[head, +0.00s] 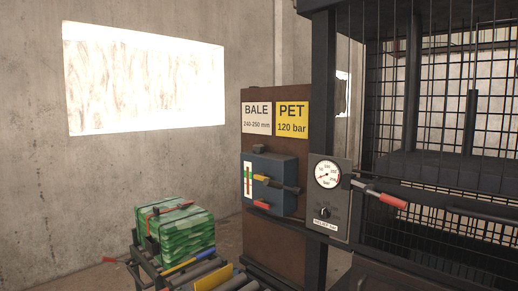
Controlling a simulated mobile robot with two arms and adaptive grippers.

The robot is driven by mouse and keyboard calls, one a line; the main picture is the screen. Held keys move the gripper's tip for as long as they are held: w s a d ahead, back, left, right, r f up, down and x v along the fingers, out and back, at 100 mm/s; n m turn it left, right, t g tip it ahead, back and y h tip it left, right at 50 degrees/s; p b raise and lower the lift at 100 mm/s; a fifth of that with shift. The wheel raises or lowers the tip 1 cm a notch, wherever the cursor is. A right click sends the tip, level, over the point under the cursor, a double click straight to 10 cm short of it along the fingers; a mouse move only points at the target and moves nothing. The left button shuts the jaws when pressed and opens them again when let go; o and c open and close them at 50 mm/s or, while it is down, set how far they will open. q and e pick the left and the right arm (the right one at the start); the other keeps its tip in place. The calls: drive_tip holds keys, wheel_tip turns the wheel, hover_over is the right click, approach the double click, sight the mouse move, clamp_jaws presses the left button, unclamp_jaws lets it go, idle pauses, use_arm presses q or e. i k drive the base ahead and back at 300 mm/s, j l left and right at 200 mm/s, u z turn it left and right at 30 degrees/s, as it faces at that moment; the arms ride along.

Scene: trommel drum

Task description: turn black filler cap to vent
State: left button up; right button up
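A blue box-shaped tank (278,184) is mounted on the front of a brown panel in the middle of the head view. A small dark cap (259,149) sits on its top, towards the left; it looks like the filler cap. The cap is too small to read any marking or tell which way it is turned. A white gauge strip with green and red (248,180) is on the tank's left face. Neither of my grippers shows in the view.
A pressure gauge (327,174) and red-gripped lever (392,201) are to the right. A green strapped bale (181,232) sits on rollers at lower left.

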sight(257, 148)
drive_tip(key=i+j+z, duration=0.1)
drive_tip(key=j, duration=0.25)
drive_tip(key=i+j+z, duration=0.1)
drive_tip(key=i+j, duration=0.2)
drive_tip(key=i+j+z, duration=0.1)
drive_tip(key=j, duration=0.35)
drive_tip(key=i+j, duration=0.2)
drive_tip(key=j, duration=0.2)
drive_tip(key=i+j+z, duration=0.15)
drive_tip(key=j, duration=0.25)
